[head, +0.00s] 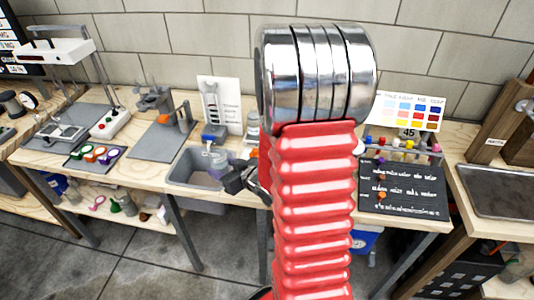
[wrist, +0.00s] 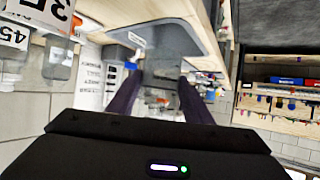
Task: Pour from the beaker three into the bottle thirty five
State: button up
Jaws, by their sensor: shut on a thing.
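My gripper (head: 236,176) is beside the red arm in the head view, over the right part of a grey tub. In the wrist view its two dark fingers (wrist: 160,98) are shut on a clear vessel, the beaker (wrist: 160,72). Its edges are faint and its contents cannot be made out. A clear vessel also shows at the gripper's tip in the head view (head: 217,158). In the wrist view, a bottle (wrist: 58,58) at the upper left has a partly cut-off label starting with 3, apart from the beaker. My arm hides part of the bench.
The grey tub (head: 178,178) sits in the bench; its rim also shows in the wrist view (wrist: 207,40). Another container (wrist: 12,38) is labelled 45. A blue-topped device (head: 213,133) stands behind the tub. A black board (head: 425,190) and colour chart (head: 408,108) are right.

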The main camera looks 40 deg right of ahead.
jog(key=s+d, duration=0.1)
jog(key=s, duration=0.1)
jog(key=s+f, duration=0.1)
jog(key=s, duration=0.1)
jog(key=s+d+f, duration=0.1)
jog(key=shift+s+d, duration=0.3)
jog(key=shift+s, duration=0.1)
jog(key=shift+s+d+y, duration=0.1)
jog(key=shift+s+y, duration=0.05)
jog(key=shift+y, duration=0.15)
jog(key=shift+r, duration=0.1)
jog(key=shift+s+r, duration=0.1)
jog(key=shift+s+d+r+m+t+y+p, duration=0.1)
jog(key=shift+d+r+m+t+y, duration=0.3)
jog(key=shift+r+m+y, duration=0.4)
jog(key=shift+d+r+m+t+y+p, duration=0.2)
jog(key=shift+d+r+m+y, duration=0.3)
jog(key=shift+r+m, duration=0.5)
jog(key=shift+s+d+r+m+t+y+p, duration=0.1)
jog(key=shift+d+r+m+t+y, duration=0.4)
jog(key=shift+r+m, duration=0.35)
jog(key=shift+f+m+y, duration=0.15)
jog(key=shift+m+y, duration=0.1)
jog(key=shift+y, duration=0.05)
